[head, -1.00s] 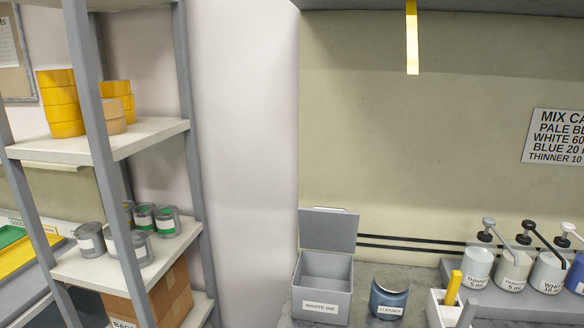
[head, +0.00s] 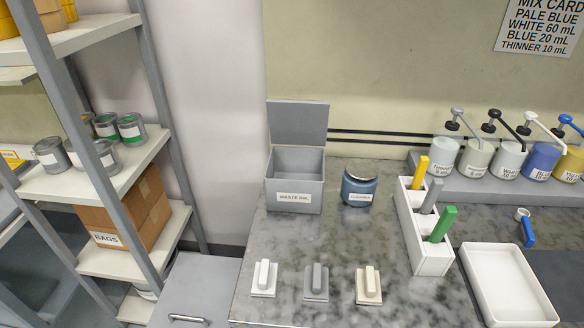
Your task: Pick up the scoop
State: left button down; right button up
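A small tool with a blue handle (head: 529,233) and a small round pale head lies on the counter at the right, behind the white tray (head: 508,287). It looks like the scoop, but it is small in the picture. Its head points away, toward the row of pump bottles. Nothing touches it that I can see. Neither of my grippers is in the head view.
A white holder (head: 432,262) with yellow, grey and green handles stands left of the tray. Pump bottles (head: 508,159) stand on a raised grey ledge behind. A waste ink box (head: 294,198), a cleaner jar (head: 359,186) and three small blocks stand left. The marble counter (head: 340,240) between is clear.

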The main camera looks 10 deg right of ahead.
aim_at(522, 217)
jog(key=z, duration=1.75)
jog(key=l+u, duration=0.1)
jog(key=l, duration=0.15)
